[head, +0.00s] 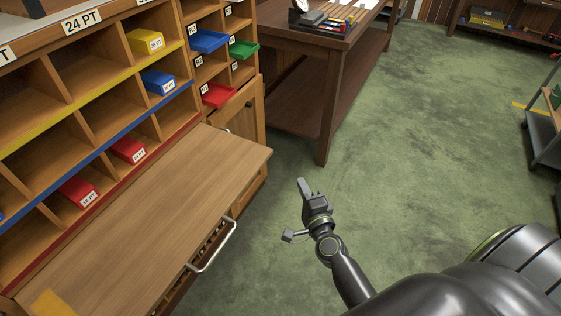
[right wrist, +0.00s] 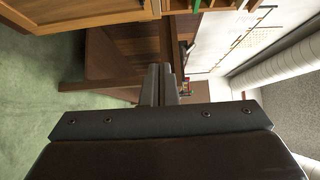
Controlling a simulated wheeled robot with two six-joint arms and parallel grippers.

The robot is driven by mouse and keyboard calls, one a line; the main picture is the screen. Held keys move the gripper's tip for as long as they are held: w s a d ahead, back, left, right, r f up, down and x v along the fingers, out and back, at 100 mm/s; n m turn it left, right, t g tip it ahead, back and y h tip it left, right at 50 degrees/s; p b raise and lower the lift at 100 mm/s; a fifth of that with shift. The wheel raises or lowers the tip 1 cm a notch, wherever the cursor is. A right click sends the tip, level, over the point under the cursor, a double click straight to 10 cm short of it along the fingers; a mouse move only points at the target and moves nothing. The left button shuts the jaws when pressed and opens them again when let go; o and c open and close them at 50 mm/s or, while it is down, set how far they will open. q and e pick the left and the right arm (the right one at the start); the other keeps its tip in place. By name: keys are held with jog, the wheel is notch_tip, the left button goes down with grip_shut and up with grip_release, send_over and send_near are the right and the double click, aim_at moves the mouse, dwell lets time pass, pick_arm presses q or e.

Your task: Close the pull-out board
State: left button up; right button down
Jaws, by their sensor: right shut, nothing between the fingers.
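The pull-out board (head: 165,205) is a flat wooden panel sticking out from the cabinet below the pigeonholes in the head view. A metal handle (head: 213,248) shows on the drawer front under its edge. My right gripper (head: 303,186) is to the right of the board, over the green floor, apart from the board and handle. Its fingers (right wrist: 159,84) are shut and empty in the right wrist view. My left gripper is not in view.
The cabinet (head: 60,120) holds yellow, blue, red and green bins. A dark wooden table (head: 325,85) stands behind my right gripper. A grey cart (head: 545,135) is at the far right. The green floor (head: 430,120) between is clear.

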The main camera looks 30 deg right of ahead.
jog(key=w, duration=1.2)
jog(key=shift+w+a, duration=0.4)
jog(key=shift+a, duration=0.05)
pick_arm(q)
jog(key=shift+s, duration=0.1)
